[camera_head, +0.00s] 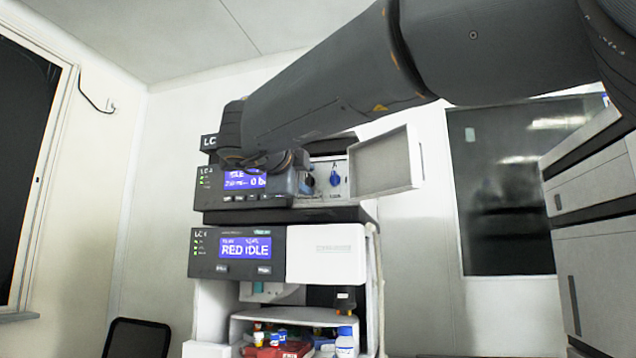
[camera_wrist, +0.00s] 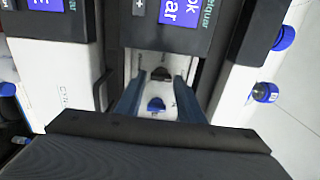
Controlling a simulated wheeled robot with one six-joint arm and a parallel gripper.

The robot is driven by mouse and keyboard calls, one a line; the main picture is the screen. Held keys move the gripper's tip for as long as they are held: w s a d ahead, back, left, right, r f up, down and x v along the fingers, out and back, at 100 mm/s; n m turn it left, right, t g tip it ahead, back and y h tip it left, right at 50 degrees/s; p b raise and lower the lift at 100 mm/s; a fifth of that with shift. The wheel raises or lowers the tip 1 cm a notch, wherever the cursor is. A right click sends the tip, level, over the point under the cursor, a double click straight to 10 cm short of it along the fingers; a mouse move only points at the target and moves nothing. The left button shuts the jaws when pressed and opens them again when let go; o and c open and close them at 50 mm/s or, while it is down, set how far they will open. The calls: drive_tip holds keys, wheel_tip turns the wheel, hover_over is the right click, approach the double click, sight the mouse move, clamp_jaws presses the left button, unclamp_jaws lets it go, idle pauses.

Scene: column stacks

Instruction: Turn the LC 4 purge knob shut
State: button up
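The LC stack has an upper unit with an open white door (camera_head: 385,165) and a recess behind it. A blue knob (camera_head: 335,178) shows on the white panel in that recess. The unit's label is too small to read surely. In the wrist view a blue knob (camera_wrist: 156,104) sits on a white panel between the two fingers of my gripper (camera_wrist: 158,90). A dark round fitting (camera_wrist: 161,73) is just beyond it. The fingers are apart, one on each side of the knob, with gaps visible. In the head view my wrist covers part of the unit, and the fingers are hard to make out.
A lower unit with a lit screen (camera_head: 246,248) and closed white front (camera_head: 326,254) is below. A shelf underneath holds bottles (camera_head: 345,342) and a red tray. Blue-capped bottles (camera_wrist: 265,92) stand at right in the wrist view. The open door flanks the recess.

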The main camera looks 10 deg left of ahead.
drive_tip(key=s+b, duration=0.1)
drive_tip(key=s, duration=0.6)
drive_tip(key=shift+s+a+b, duration=0.35)
drive_tip(key=shift+s+b, duration=0.05)
idle(0.4)
